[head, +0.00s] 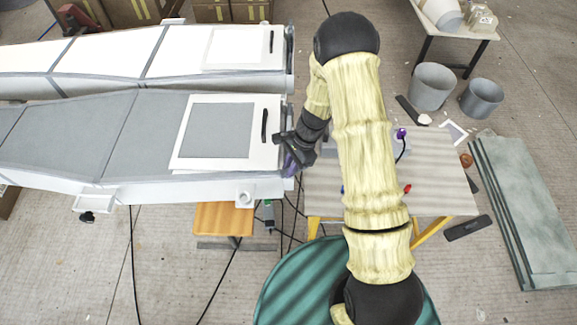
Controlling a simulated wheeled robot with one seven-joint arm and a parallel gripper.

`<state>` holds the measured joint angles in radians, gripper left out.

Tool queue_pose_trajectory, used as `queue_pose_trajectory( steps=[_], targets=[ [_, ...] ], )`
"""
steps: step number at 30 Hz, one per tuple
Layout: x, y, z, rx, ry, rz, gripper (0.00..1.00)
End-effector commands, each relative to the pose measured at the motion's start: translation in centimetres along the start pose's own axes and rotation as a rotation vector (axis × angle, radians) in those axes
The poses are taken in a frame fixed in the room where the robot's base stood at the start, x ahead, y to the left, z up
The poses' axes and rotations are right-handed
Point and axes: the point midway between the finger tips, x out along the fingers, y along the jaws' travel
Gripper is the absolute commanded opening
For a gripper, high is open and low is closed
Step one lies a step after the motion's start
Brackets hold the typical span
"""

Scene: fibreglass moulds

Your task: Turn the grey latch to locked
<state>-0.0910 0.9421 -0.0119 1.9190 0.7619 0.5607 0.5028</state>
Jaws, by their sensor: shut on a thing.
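My gripper (291,165) is at the right end of the nearer grey mould (130,125), with its dark body against the mould's end face. Its fingers are small in the picture and partly covered by the wrist. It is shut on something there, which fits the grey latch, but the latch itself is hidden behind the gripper. I cannot tell the latch's angle. A purple patch shows at the fingers.
A white-topped mould (110,50) lies behind the grey one. A work table (440,185) with small tools stands to the right, under my arm. Two grey buckets (432,86) and stacked green boards (520,210) are farther right. Black cables hang below the mould.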

Motion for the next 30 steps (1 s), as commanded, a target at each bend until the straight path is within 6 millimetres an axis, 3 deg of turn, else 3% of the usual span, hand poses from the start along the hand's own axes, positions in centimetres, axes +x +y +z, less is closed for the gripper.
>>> queue_pose_trajectory(
  steps=[3, 4, 7, 20, 30],
  targets=[
    [-0.1, -0.1, 0.1, 0.000, 0.000, -0.003, 0.00],
    [-0.1, -0.1, 0.1, 0.000, 0.000, -0.004, 0.22],
    [-0.1, -0.1, 0.1, -0.001, 0.000, -0.003, 0.38],
    [-0.8, -0.1, 0.0, -0.002, 0.001, -0.003, 0.38],
    [-6.0, -0.1, 0.0, -0.003, 0.003, -0.005, 0.38]
  ],
)
